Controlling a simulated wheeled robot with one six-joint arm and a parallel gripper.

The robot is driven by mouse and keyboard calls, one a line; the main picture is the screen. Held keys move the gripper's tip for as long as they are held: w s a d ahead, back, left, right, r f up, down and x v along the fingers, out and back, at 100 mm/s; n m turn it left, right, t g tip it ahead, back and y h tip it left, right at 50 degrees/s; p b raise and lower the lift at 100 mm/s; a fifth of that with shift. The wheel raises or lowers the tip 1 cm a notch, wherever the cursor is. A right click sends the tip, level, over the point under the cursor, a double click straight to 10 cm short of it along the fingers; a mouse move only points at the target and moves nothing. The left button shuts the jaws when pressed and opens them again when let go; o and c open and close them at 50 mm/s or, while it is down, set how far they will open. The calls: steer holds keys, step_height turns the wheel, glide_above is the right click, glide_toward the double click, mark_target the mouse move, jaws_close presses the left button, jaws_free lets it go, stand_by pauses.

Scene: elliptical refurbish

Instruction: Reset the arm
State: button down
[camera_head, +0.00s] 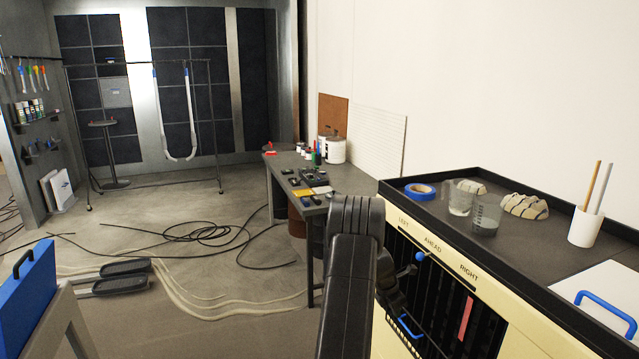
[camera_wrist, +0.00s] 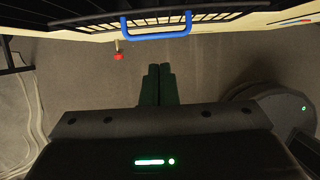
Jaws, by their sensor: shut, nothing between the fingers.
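My gripper (camera_wrist: 159,72) shows in the wrist view with its two dark fingers together and nothing between them. It points toward a blue handle (camera_wrist: 156,34) on the cabinet front, with a gap of floor seen between them in the picture. In the head view my dark arm stands in the lower middle, in front of the cabinet's left side, and my fingers cannot be made out there. The blue handle (camera_head: 409,326) shows low on the cabinet (camera_head: 520,300), just right of my arm.
The cabinet front has a blue knob (camera_head: 420,257) and a red strip (camera_head: 466,318) in dark slots. Its top holds blue tape (camera_head: 419,190), cups and a white board. A workbench (camera_head: 345,184) stands behind my arm. Cables (camera_head: 225,236) lie on the floor at left.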

steer(key=s+x, duration=0.1)
steer(key=x, duration=0.8)
steer(key=s+a+f+h+b, duration=0.1)
steer(key=a+f+b, duration=0.3)
steer(key=b, duration=0.6)
steer(key=s+a+f+t+h+b, duration=0.1)
steer(key=a+f+h+b, duration=0.1)
steer(key=a+f+b, duration=0.3)
step_height(320, 180, down, 5)
steer(key=b, duration=0.4)
steer(key=shift+s+a+r+b, duration=0.2)
steer(key=shift+s+a+b, duration=0.1)
steer(key=shift+a+b, duration=0.1)
steer(key=shift+d+h, duration=0.1)
steer(key=shift+h, duration=0.2)
